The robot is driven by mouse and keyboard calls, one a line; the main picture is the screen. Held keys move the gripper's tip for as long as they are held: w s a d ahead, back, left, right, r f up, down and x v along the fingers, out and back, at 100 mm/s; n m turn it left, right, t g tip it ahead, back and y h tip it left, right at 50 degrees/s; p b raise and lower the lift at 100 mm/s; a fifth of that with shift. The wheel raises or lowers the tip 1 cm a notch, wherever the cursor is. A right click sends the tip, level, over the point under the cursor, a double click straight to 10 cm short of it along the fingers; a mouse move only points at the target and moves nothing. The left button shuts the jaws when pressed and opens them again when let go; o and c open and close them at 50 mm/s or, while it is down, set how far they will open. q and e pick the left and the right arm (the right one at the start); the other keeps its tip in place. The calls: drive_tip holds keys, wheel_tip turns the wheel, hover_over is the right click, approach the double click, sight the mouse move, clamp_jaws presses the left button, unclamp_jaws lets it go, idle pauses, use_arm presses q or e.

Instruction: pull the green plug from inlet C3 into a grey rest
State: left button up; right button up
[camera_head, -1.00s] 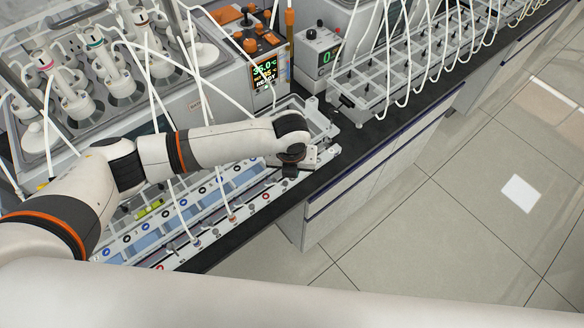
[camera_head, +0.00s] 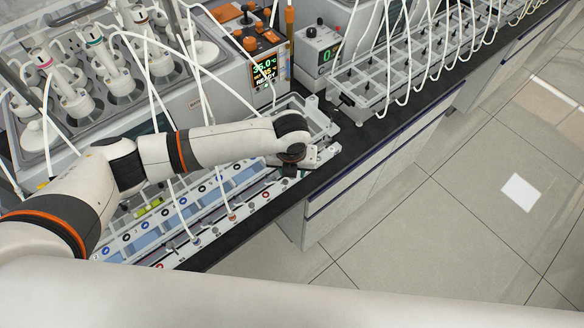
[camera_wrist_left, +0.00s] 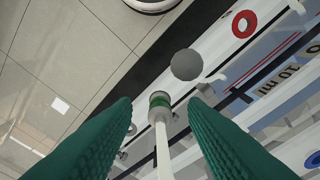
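The green plug (camera_wrist_left: 160,100), a pale cap with a green band on a white tube, shows in the wrist view between the two green ridged pads of my left gripper (camera_wrist_left: 162,108). Gaps show on both sides of the tube, so the gripper is open around it and not gripping. In the head view my left gripper (camera_head: 290,170) is over the right end of the bench rack; the plug is hidden there. I cannot make out inlet C3's label. A grey round piece (camera_wrist_left: 187,64) lies just beyond the plug; I cannot tell whether it is a rest. My right gripper is out of view.
The rack (camera_head: 165,238) has blue strips, coloured rings and several white tubes rising from it. A controller with a lit screen (camera_head: 268,75) stands behind. Another tubed rack (camera_head: 400,75) is to the right. The black bench edge (camera_head: 325,165) drops to open floor.

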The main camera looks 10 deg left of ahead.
use_arm(q)
wheel_tip(320, 180, up, 12)
drive_tip(key=s+b, duration=0.1)
drive_tip(key=b, duration=0.1)
drive_tip(key=shift+s, duration=0.4)
drive_tip(key=shift+f, duration=0.15)
